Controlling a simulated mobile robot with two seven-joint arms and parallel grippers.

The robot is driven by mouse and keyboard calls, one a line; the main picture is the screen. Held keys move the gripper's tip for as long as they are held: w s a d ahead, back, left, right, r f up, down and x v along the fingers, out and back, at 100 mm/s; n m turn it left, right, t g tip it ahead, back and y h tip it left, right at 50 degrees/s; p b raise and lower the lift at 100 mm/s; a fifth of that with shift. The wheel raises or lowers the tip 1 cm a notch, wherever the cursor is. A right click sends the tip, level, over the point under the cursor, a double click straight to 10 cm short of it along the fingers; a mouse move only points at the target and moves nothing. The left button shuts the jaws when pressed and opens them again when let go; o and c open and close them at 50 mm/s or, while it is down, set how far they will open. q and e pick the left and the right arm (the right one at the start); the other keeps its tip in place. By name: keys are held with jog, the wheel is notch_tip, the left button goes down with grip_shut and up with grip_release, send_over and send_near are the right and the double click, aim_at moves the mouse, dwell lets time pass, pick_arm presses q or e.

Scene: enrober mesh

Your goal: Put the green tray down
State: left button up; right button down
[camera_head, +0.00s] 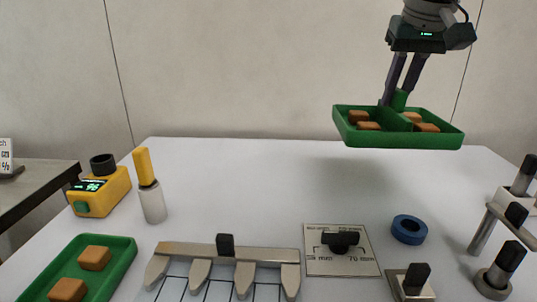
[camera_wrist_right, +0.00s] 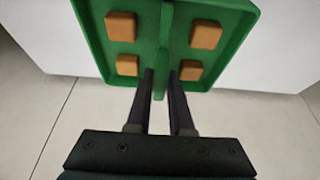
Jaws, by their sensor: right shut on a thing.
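A green tray (camera_head: 440,141) with several orange-brown blocks hangs above the back right of the white table. My right gripper (camera_head: 394,101) is shut on the tray's raised middle grip. The tray also shows in the right wrist view (camera_wrist_right: 92,38), with my right gripper (camera_wrist_right: 160,82) closed around its middle divider. The tray is clear of the table, and its shadow lies on the surface below. A second green tray (camera_head: 120,262) with brown blocks lies at the front left of the table. My left gripper is not in view.
A yellow device (camera_head: 103,192) and a yellow-topped bottle (camera_head: 149,190) stand at the left. A metal rack (camera_head: 270,252), a marked plate (camera_head: 345,265), a blue ring (camera_head: 409,229) and black-knobbed posts (camera_head: 500,270) line the front. The back middle of the table (camera_head: 250,175) is clear.

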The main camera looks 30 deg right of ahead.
notch_tip(320, 180, down, 8)
jog(key=shift+f+b, duration=0.25)
jog(key=shift+b, duration=0.15)
jog(key=shift+f+b, duration=0.3)
jog(key=shift+f, duration=1.85)
jog(key=c, duration=1.3)
grip_release()
jog(key=shift+f, duration=0.2)
jog(key=o, duration=0.5)
jog(key=shift+r, duration=0.1)
